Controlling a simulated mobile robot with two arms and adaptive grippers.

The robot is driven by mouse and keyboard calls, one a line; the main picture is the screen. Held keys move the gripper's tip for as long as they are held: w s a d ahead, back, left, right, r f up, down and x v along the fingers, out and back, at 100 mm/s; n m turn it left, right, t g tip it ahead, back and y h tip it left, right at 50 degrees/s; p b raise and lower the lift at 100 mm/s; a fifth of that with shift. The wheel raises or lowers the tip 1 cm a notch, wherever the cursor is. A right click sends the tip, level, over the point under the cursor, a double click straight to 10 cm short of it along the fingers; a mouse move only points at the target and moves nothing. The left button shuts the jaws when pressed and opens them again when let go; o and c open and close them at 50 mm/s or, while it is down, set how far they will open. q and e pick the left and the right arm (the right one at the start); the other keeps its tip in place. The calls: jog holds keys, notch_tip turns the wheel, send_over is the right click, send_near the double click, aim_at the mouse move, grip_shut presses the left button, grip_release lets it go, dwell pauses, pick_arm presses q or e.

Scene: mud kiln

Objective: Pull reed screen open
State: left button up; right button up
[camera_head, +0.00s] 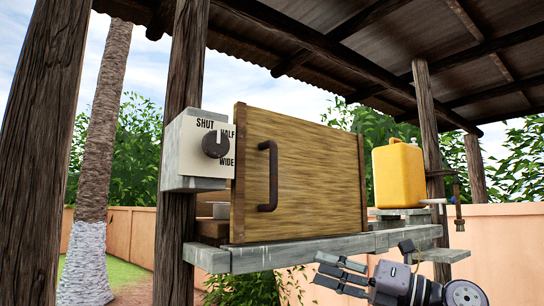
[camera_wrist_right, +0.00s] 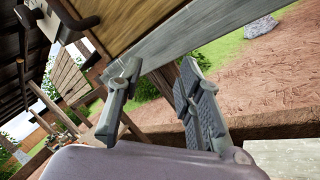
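The reed screen (camera_head: 318,175) is a straw-coloured panel in a dark wooden frame, standing upright on a grey plank ledge (camera_head: 310,248). A dark brown bar handle (camera_head: 268,176) is fixed upright on its left part. My right gripper (camera_head: 330,276) is below the ledge, to the lower right of the handle, touching nothing I can see. In the right wrist view its two fingers (camera_wrist_right: 155,95) are spread apart and empty, with the screen's lower part (camera_wrist_right: 140,20) beyond them. My left gripper is not in either view.
A grey box with a dial (camera_head: 214,145) marked SHUT, HALF and WIDE is on the post left of the screen. A yellow jerrycan (camera_head: 398,175) stands on a slab at right, near a small tap-like fitting (camera_head: 457,205). Wooden posts (camera_head: 182,90) hold up the roof.

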jog(key=s+d+r+n+t+h+p, duration=0.25)
jog(key=s+r+n+h, duration=0.35)
jog(key=s+r, duration=1.1)
jog(key=r+y+p, duration=0.1)
jog(key=r+p, duration=0.1)
jog(key=p, duration=0.5)
send_over(274, 198)
jog(key=shift+w+a+n+t, duration=0.1)
jog(key=shift+w+n+t, duration=0.2)
jog(key=shift+w, duration=0.15)
jog(key=shift+c, duration=0.3)
grip_shut()
